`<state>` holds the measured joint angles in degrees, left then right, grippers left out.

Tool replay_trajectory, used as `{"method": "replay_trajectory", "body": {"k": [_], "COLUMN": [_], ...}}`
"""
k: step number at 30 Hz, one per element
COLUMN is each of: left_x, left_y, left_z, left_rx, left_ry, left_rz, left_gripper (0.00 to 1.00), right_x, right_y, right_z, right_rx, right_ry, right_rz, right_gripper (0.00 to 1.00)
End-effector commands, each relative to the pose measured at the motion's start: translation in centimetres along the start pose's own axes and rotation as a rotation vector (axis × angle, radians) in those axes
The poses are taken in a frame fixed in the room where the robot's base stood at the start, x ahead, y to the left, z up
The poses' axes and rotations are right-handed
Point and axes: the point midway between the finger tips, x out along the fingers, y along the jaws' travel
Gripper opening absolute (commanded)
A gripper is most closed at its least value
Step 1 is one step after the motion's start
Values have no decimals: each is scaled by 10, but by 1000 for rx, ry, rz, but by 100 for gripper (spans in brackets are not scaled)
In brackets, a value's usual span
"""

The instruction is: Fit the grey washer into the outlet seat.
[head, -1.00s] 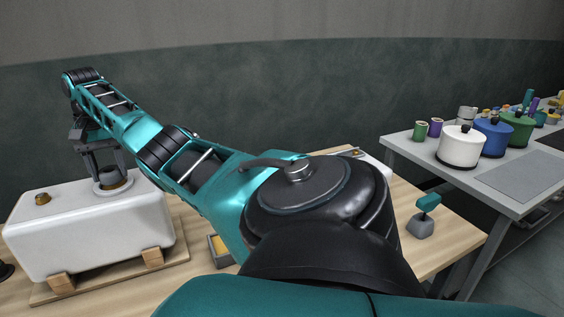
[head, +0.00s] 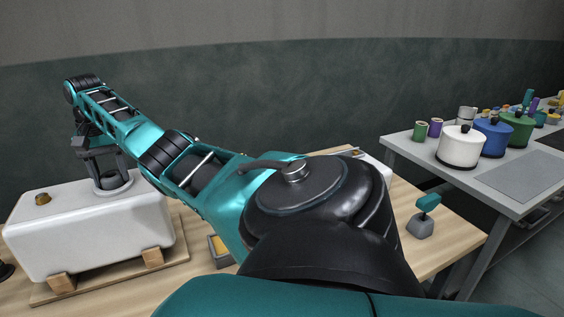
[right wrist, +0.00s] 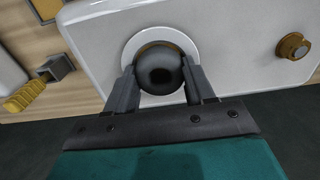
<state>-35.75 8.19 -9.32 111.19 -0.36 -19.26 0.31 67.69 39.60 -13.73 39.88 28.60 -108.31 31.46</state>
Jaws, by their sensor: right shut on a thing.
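The white tank (head: 90,235) lies with its outlet facing up at the left of the wooden table. The outlet seat has a pale round rim (right wrist: 133,48) with a brownish ring inside it. My right gripper (head: 107,168) points down over the outlet. My left gripper is out of view.
A brass fitting (head: 43,199) stands on the tank. The tank rests on wooden blocks (head: 153,256). A small tray (head: 219,248) and a grey block with a teal handle (head: 421,227) are on the table. Pots (head: 460,146) stand on another table at right.

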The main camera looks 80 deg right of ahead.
Motion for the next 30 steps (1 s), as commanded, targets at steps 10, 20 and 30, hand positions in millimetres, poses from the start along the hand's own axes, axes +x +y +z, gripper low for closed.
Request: {"method": "replay_trajectory", "body": {"k": [10, 20, 30], "left_x": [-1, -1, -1], "left_y": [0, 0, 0], "left_z": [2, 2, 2], "left_rx": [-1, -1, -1], "left_ry": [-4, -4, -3], "left_rz": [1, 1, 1], "left_gripper": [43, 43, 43], "right_x": [2, 2, 2], "right_y": [1, 1, 0], "right_z": [0, 0, 0], "right_rx": [1, 1, 1], "right_ry": [-3, -3, -3], "right_rz": [3, 3, 3], "right_gripper": [82, 83, 83]}}
